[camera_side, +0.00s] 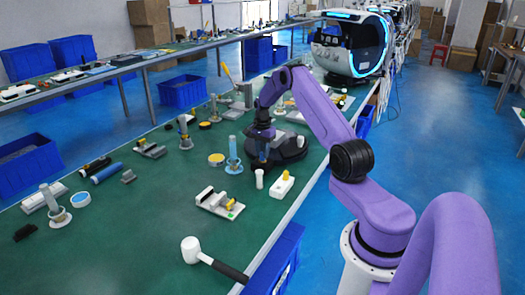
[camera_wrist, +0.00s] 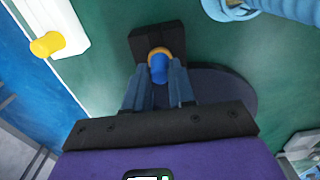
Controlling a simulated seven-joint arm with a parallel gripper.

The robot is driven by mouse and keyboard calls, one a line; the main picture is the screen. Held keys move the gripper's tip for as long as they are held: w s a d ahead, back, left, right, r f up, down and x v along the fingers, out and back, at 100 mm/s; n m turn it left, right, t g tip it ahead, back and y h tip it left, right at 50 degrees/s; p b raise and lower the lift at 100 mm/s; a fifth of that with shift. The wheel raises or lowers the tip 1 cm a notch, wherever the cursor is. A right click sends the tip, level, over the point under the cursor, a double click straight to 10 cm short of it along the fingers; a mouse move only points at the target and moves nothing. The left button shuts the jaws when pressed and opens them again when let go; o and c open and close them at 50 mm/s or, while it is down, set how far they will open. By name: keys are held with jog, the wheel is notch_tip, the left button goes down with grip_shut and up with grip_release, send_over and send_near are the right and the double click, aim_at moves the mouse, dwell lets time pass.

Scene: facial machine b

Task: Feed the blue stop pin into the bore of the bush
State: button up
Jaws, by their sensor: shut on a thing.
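My gripper (camera_wrist: 158,78) is shut on the blue stop pin (camera_wrist: 158,68), which shows between the two grey-blue fingers in the wrist view. A yellow-orange ring, apparently the bush (camera_wrist: 160,51), shows right at the pin's far side, against a black block (camera_wrist: 146,37). I cannot tell whether the pin is inside the bore or only in line with it. In the side view my gripper (camera_side: 264,157) points down over the dark round base (camera_side: 290,147). The pin and bush are too small or hidden to make out there.
A white block with a yellow knob (camera_side: 283,184) and a white cylinder (camera_side: 259,179) stand close in front. A blue cylinder on a ringed stand (camera_side: 233,152) is just left. A grey-white fixture (camera_side: 219,203) and a mallet (camera_side: 205,257) lie nearer on the green table.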

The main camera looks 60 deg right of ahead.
jog(key=o, duration=1)
